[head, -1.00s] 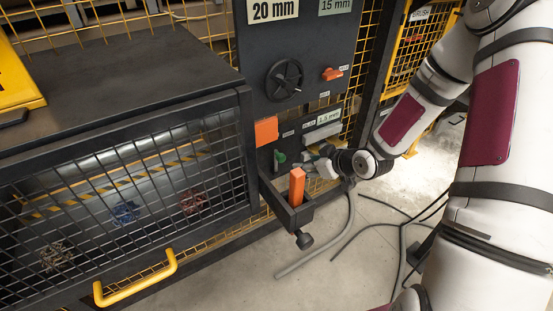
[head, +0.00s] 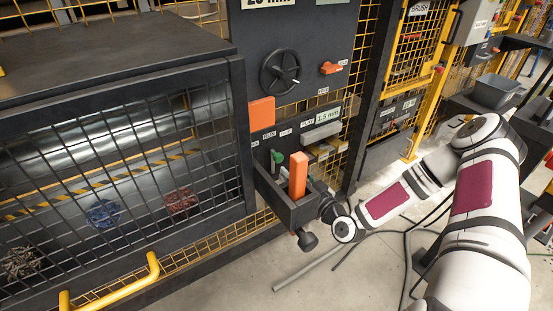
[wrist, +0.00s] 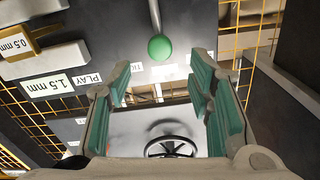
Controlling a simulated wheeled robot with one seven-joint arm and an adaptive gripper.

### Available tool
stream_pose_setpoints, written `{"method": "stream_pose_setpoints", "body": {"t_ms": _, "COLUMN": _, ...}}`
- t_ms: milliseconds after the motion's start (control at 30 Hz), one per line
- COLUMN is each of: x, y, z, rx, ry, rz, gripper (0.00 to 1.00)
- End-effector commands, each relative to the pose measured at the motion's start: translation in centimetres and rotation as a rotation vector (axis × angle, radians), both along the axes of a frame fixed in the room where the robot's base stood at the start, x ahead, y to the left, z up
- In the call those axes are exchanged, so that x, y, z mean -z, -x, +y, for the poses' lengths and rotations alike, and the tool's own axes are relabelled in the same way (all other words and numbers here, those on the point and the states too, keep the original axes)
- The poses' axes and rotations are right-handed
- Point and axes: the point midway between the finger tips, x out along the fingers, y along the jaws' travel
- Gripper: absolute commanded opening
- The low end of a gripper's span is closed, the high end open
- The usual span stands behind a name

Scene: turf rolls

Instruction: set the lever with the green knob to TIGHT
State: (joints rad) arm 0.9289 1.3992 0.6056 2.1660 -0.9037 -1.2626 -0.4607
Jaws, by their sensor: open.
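The green knob (head: 278,157) is on the lower part of the dark panel, just left of and behind an upright orange block. In the wrist view the round green knob (wrist: 160,48) sits at the end of a thin grey rod, just beyond my fingertips and between their lines. My gripper (wrist: 160,78) is open, with teal pads and nothing between them. In the head view my fingers are mostly hidden behind the tray and orange block. A PLAY label (wrist: 88,79) is left of the knob; a label below it, partly hidden by my left finger, seems to begin with "TI".
The orange block (head: 298,174) stands in a small black tray (head: 292,216) jutting from the panel, close to my wrist. A black handwheel (head: 279,72) and an orange square (head: 262,113) are above. A mesh guard (head: 130,170) with a yellow handle (head: 115,288) stands left.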

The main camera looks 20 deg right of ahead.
Motion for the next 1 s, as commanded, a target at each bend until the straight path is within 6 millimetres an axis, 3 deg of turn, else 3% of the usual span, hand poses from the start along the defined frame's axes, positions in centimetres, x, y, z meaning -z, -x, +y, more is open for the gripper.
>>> {"method": "stream_pose_setpoints", "body": {"t_ms": 300, "x": 0.2, "y": -6.0, "z": 2.0, "rx": -0.001, "ry": 0.002, "rz": -0.001, "gripper": 0.47}}
{"method": "stream_pose_setpoints", "body": {"t_ms": 500, "x": 0.2, "y": -8.7, "z": 2.8, "rx": 0.0, "ry": 0.001, "rz": 0.002, "gripper": 0.47}}
{"method": "stream_pose_setpoints", "body": {"t_ms": 700, "x": 0.1, "y": -9.8, "z": 3.2, "rx": -0.001, "ry": 0.0, "rz": 0.003, "gripper": 0.47}}
{"method": "stream_pose_setpoints", "body": {"t_ms": 967, "x": 0.1, "y": -9.9, "z": 3.2, "rx": -0.001, "ry": 0.0, "rz": 0.003, "gripper": 0.47}}
{"method": "stream_pose_setpoints", "body": {"t_ms": 1000, "x": 0.1, "y": -9.9, "z": 3.2, "rx": -0.001, "ry": 0.0, "rz": 0.003, "gripper": 0.43}}
